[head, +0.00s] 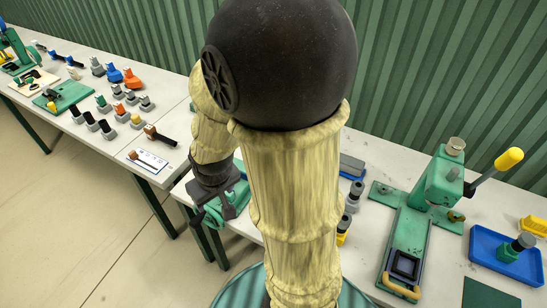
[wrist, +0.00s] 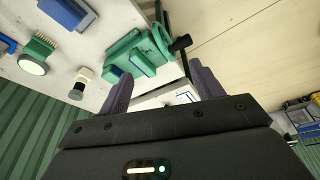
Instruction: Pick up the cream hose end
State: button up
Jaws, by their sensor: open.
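I cannot pick out a cream hose end or any hose coil with certainty in either view. My gripper (head: 213,212) hangs open over the table's front edge in the head view, in front of a green device (head: 236,200). In the wrist view my gripper (wrist: 160,70) has its two fingers apart, with the green device (wrist: 138,52) beyond them. I see nothing held between the fingers. My arm hides the table's middle.
A green press with a yellow-handled lever (head: 440,185) and a blue tray (head: 505,255) stand at the right. Several small pieces and a white card (head: 147,160) lie on the left table. Open floor (head: 75,215) lies before it.

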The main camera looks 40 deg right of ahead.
jog(key=w+d+f+t+b, duration=0.1)
jog(key=w+d+f+t, duration=0.1)
jog(key=w+d+f, duration=0.1)
jog(key=w+d+f+t+b, duration=0.1)
jog(key=w+d+f+t, duration=0.1)
jog(key=w+d+f, duration=0.2)
jog(key=w+d+f+n+t+b, duration=0.1)
jog(key=w+d+f+t+b, duration=0.1)
jog(key=w+d+f, duration=0.2)
jog(key=shift+w+f+y, duration=0.2)
jog(key=shift+w+y, duration=0.2)
jog(key=shift+w, duration=0.45)
jog(key=d+t, duration=0.1)
jog(key=w+d+t, duration=0.1)
jog(key=d, duration=0.1)
jog(key=d+m+b, duration=0.1)
jog(key=shift+w+d+t+h, duration=0.2)
jog(key=shift+w+t+h, duration=0.1)
jog(key=shift+w+t, duration=0.1)
jog(key=s+d+r+m+t+h+b, duration=0.1)
jog(key=d+r+m+t+h, duration=0.1)
jog(key=d, duration=0.5)
jog(key=s+d+r+m+t+h, duration=0.1)
jog(key=d+r+m+t+h, duration=0.1)
jog(key=d+h, duration=0.3)
jog(key=shift+s+d+r+m+t+b, duration=0.3)
jog(key=shift+d+r+m, duration=0.3)
jog(key=shift+d, duration=0.6)
